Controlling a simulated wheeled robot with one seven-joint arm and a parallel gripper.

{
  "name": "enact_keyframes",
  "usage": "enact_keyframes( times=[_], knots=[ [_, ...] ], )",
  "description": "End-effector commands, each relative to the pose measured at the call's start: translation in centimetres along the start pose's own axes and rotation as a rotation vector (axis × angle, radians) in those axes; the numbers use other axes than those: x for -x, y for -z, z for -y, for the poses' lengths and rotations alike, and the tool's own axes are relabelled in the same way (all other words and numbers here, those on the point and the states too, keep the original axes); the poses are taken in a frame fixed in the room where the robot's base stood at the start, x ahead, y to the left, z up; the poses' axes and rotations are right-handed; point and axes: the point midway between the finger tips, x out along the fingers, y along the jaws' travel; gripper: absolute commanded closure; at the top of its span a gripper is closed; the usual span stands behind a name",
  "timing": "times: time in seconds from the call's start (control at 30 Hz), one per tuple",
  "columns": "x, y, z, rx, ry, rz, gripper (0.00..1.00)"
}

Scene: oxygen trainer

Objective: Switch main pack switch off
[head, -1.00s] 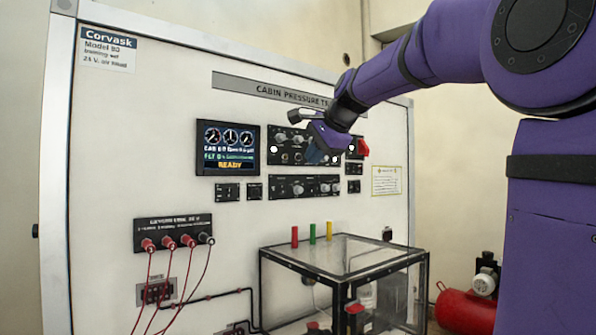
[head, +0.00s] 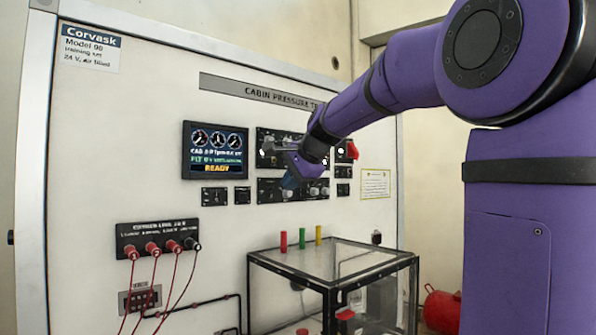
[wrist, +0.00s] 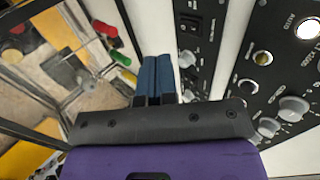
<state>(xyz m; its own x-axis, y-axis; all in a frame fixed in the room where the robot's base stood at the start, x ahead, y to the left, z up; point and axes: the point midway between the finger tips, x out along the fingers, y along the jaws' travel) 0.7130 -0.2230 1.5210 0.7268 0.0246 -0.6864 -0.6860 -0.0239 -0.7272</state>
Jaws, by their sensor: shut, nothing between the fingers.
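My gripper (head: 290,184) is in front of the lower black control panel (head: 322,188), below the upper black panel (head: 268,136). In the wrist view its blue fingers (wrist: 156,78) are together and empty, pointing past the lower panel's edge. A dark rocker-type switch (wrist: 190,24) and a grey knob (wrist: 186,58) show on the lower panel there. The upper panel (wrist: 262,84) at right carries grey knobs and a lit white round lamp. Labels are too small to read, so I cannot tell which control is the main pack switch. My gripper hides part of both panels.
A display (head: 215,150) reads READY left of the panels. Small switch plates (head: 214,196) sit below it. A clear-topped box (head: 330,262) with red, green and yellow pegs juts out below. Red cables hang from a jack panel (head: 158,238) at left.

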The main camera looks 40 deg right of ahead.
Motion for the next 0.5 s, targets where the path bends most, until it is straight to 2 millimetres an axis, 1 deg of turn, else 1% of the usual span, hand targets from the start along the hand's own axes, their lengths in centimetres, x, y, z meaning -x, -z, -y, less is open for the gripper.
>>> enact_keyframes(
  times=[0.03, 0.17, 0.2, 0.33, 0.5],
  knots=[
    [-1.0, 0.0, 0.0, 0.0, -0.002, 0.001, 1.0],
    [-3.3, -0.1, 0.0, -0.001, -0.002, 0.002, 1.0],
    [-3.8, 0.0, 0.6, 0.0, -0.001, 0.001, 1.0],
    [-5.1, 0.0, 1.6, 0.0, 0.0, 0.001, 1.0],
    [-5.9, 0.0, 2.3, 0.0, 0.001, 0.0, 1.0]
  ],
)
